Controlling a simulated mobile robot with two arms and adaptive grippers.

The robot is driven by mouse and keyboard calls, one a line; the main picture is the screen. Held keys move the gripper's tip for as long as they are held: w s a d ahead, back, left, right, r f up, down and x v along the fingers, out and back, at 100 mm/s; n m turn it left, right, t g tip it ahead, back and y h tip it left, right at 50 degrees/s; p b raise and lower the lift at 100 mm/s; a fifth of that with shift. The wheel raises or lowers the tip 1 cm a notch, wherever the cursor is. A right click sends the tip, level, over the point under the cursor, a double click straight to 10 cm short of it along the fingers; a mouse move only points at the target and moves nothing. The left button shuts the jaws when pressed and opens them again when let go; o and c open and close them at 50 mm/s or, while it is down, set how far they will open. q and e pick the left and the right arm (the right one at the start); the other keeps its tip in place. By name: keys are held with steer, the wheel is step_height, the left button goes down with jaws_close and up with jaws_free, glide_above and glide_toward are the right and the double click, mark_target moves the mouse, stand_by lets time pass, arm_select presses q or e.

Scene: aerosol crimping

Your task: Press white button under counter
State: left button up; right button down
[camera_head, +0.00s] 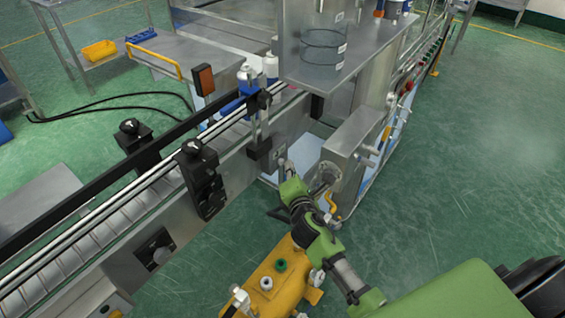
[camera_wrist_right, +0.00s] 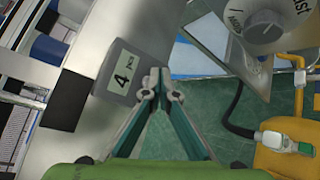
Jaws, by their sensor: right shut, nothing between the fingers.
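In the head view the right gripper (camera_head: 287,166) points at the conveyor's side, beside the metal box. I cannot make out the white button; the gripper's fingers cover part of the area beside the counter. My left gripper is not in view.
The conveyor (camera_head: 150,200) runs diagonally, with black knobs on its side. A metal box (camera_head: 350,140) with a pipe fitting stands right of my gripper. A yellow machine part (camera_head: 275,285) lies below my right arm. A dial (camera_wrist_right: 262,25) is close on the right. Green floor is open at right.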

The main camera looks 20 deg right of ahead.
steer(key=shift+w+a, duration=0.25)
steer(key=shift+w, duration=0.1)
stand_by(0.7)
steer(key=shift+s, duration=0.1)
steer(key=shift+s+d, duration=0.45)
steer(key=shift+s, duration=0.15)
steer(key=shift+s+d+p, duration=0.25)
steer(key=shift+s+d, duration=0.15)
steer(key=shift+s, duration=0.35)
steer(key=shift+s+d+p, duration=0.3)
steer(key=shift+s+d, duration=0.15)
steer(key=shift+s, duration=0.25)
steer(key=shift+s+d+p, duration=0.25)
steer(key=shift+s+d, duration=0.15)
steer(key=shift+s, duration=0.35)
